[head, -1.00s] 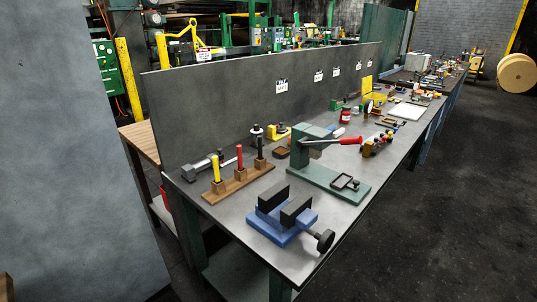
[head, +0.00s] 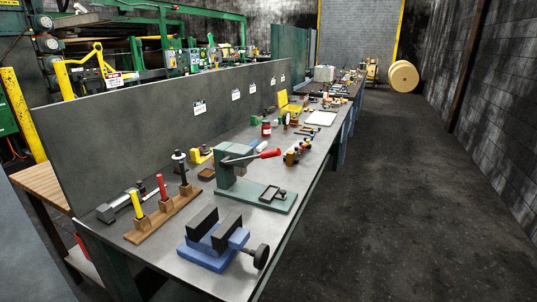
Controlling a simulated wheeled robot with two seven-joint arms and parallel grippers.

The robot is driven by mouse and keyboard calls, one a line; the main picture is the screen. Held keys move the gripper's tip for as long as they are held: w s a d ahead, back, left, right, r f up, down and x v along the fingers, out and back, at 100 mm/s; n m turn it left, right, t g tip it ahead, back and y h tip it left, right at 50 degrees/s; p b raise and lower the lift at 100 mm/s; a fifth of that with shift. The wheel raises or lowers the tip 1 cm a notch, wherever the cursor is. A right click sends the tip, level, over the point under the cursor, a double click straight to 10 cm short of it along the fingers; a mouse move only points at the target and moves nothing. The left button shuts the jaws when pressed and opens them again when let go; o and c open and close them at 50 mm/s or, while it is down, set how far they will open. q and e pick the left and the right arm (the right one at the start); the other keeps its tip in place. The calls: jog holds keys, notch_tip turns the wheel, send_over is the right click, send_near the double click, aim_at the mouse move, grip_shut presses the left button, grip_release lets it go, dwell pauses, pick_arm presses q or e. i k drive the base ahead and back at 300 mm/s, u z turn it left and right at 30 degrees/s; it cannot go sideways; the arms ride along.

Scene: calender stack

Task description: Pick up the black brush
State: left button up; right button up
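A wooden block holder (head: 153,226) stands near the left front of the long grey workbench (head: 240,285). Three upright handles stand in it: a yellow one (head: 137,205), a red one (head: 162,187) and a black one (head: 184,173). The black one is at the right, far end of the row and may be the black brush; its bristles cannot be made out. Neither of my grippers shows in the head view.
A blue vise (head: 207,259) stands at the bench's near end. A green press (head: 229,180) with a red-tipped lever stands behind it. A grey panel (head: 170,130) runs along the bench's left side. The floor (head: 400,200) to the right is open.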

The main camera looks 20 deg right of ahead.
aim_at(181, 164)
jog(key=k, duration=0.5)
jog(key=z, duration=1.35)
jog(key=i, duration=1.25)
jog(key=u, duration=1.95)
